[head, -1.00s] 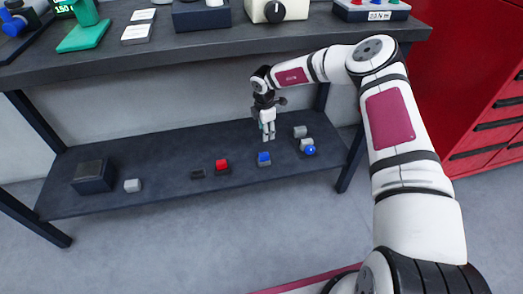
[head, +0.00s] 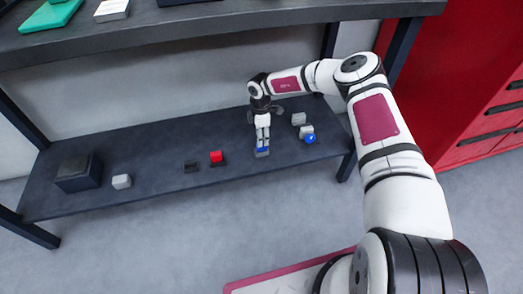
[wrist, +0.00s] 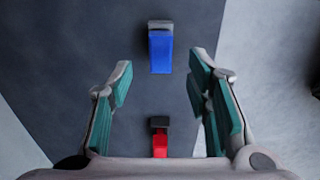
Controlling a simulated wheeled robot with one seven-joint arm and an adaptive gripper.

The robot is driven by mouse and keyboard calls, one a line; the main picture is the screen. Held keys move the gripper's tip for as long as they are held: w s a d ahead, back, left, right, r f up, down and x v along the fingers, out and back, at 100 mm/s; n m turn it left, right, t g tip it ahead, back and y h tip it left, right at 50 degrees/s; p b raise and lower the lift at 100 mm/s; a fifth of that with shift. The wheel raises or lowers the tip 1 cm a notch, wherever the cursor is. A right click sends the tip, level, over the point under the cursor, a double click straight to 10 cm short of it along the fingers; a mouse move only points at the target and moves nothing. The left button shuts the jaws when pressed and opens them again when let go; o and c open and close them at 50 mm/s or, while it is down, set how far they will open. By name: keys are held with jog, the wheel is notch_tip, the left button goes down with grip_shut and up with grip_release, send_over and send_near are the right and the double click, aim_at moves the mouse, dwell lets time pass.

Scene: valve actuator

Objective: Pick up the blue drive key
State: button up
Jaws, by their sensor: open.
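The blue drive key (head: 262,150) is a small blue block with a grey part, on the lower shelf under the workbench. In the wrist view the blue drive key (wrist: 160,51) stands ahead of the fingertips, centred on the gap between them. My gripper (head: 262,139) points down just above the key in the head view and partly hides it. In the wrist view my gripper (wrist: 161,72) has its teal-padded fingers spread, with nothing held between them.
A red block on a dark base (head: 217,157) and a flat dark piece (head: 191,167) lie left of the key. A dark box (head: 78,173) and white block (head: 121,181) sit far left. The bench top (head: 250,17) overhangs the shelf.

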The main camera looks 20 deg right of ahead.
aim_at(262, 149)
notch_tip(262, 149, down, 6)
jog(key=b, duration=0.2)
jog(key=shift+r+b, duration=0.1)
jog(key=shift+b, duration=0.2)
jog(key=shift+r, duration=0.1)
grip_shut()
